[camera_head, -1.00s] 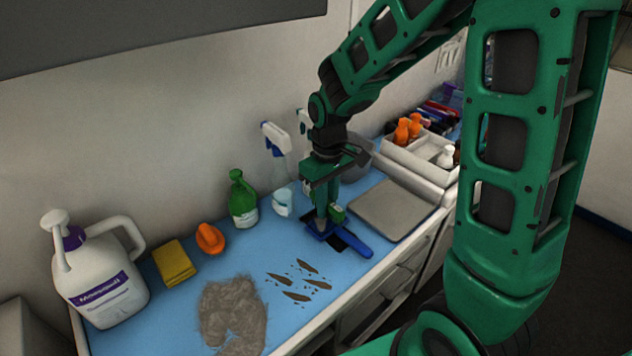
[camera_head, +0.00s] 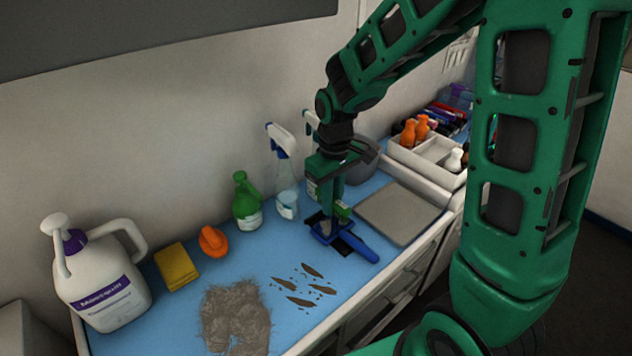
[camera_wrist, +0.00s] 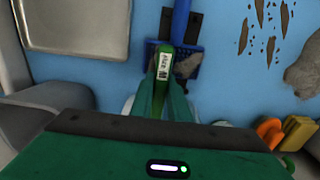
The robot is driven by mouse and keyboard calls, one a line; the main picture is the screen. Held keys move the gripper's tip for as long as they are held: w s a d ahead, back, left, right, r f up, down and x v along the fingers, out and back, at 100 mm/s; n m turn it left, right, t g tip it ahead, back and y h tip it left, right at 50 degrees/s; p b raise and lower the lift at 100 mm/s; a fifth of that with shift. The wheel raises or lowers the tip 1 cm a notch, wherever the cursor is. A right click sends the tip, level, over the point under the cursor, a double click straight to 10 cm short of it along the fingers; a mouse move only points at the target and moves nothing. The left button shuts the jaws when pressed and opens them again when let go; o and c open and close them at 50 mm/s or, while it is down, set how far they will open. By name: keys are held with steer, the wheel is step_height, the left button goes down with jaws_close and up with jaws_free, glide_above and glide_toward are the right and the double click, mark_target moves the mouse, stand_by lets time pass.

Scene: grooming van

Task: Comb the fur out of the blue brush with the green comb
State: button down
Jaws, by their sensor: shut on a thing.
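The blue brush (camera_head: 362,248) lies on the blue mat (camera_head: 176,308), its handle toward the front edge of the counter. In the wrist view its handle (camera_wrist: 181,17) points up and its dark bristle pad faces up. A tuft of grey fur (camera_wrist: 187,67) sits on the bristles; it also shows as a grey patch in the head view (camera_head: 327,242). My gripper (camera_head: 331,207) is shut on the green comb (camera_wrist: 163,62), which has a white label. The comb is over the bristle end beside the fur; its teeth are hidden, so contact is unclear.
A grey flat tray (camera_head: 400,212) lies right of the brush. Behind stand spray bottles (camera_head: 285,190) and a green bottle (camera_head: 246,204). Left are an orange item (camera_head: 212,242), yellow sponges (camera_head: 176,268) and a white jug (camera_head: 105,280). A fur pile (camera_head: 236,318) and dark scraps (camera_head: 303,285) lie in front.

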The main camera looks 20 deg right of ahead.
steer(key=shift+s+d+r, duration=0.1)
steer(key=shift+s+r, duration=0.05)
steer(key=shift+r, duration=3.5)
